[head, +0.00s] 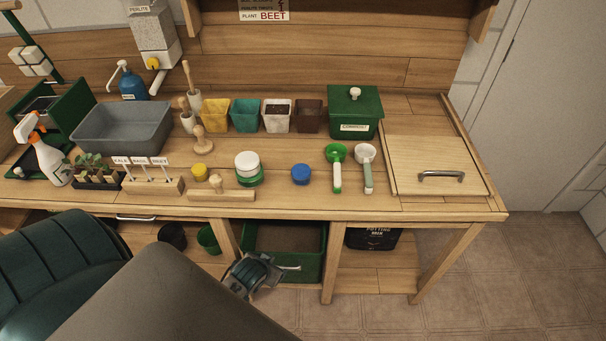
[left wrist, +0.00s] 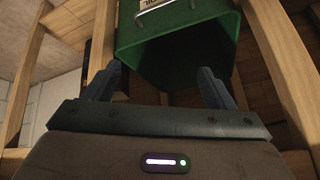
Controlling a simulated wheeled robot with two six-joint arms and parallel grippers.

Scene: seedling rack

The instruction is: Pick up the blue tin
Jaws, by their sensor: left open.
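The blue tin (head: 301,175) is a small, low, round tin standing on the wooden bench top near its front edge, in the head view. It is right of a white-and-green round tub (head: 248,168) and left of the green scoop (head: 336,165). My left gripper (head: 270,268) is below the bench top's front edge, in front of the lower shelf, apart from the tin. In the left wrist view my left gripper (left wrist: 160,88) shows two spread fingers with nothing between them, facing a green crate (left wrist: 145,40). The tin does not show there. My right gripper is not in view.
The green crate (head: 319,258) sits on the lower shelf beside a black pot-mix container (head: 372,240). A white-green scoop (head: 367,172) and a hatch board (head: 420,155) are to the right.

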